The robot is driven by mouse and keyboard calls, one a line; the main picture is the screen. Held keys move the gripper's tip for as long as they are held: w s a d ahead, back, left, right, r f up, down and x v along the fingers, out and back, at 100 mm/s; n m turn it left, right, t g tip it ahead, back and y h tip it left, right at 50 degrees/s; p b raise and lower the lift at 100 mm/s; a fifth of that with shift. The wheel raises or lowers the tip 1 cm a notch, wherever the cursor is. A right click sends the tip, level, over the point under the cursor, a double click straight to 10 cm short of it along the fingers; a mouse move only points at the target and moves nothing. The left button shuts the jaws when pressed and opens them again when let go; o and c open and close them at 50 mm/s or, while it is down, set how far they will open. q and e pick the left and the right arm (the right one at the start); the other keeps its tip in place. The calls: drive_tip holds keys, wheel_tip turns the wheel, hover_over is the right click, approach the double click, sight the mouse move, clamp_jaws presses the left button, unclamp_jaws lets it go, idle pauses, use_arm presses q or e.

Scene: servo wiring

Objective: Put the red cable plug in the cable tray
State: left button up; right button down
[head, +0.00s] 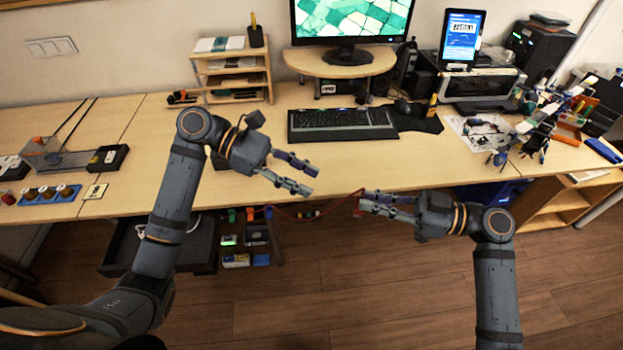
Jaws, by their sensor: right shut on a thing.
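My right gripper (366,202) is shut on the red cable plug (358,207), just off the desk's front edge and above the floor. A thin red cable (320,213) runs from the plug leftward toward an open drawer area below the desk. My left gripper (312,180) is open and empty over the desk near its front edge, left of the plug. An open dark drawer (175,262) with small compartments at its right sits under the desk. I cannot tell for certain which container is the cable tray.
The desk (330,170) is clear in front of the keyboard (342,124). A wooden shelf unit (232,75) and a monitor (345,20) stand at the back. A blue holder (48,197) and devices lie at the left. Tools and a small robot model crowd the right.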

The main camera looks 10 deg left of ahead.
use_arm(q)
drive_tip(key=x, duration=1.2)
drive_tip(key=shift+w, duration=0.1)
clamp_jaws()
use_arm(e)
drive_tip(key=c, duration=1.3)
unclamp_jaws()
drive_tip(key=shift+c, duration=0.2)
use_arm(q)
drive_tip(key=shift+r, duration=0.1)
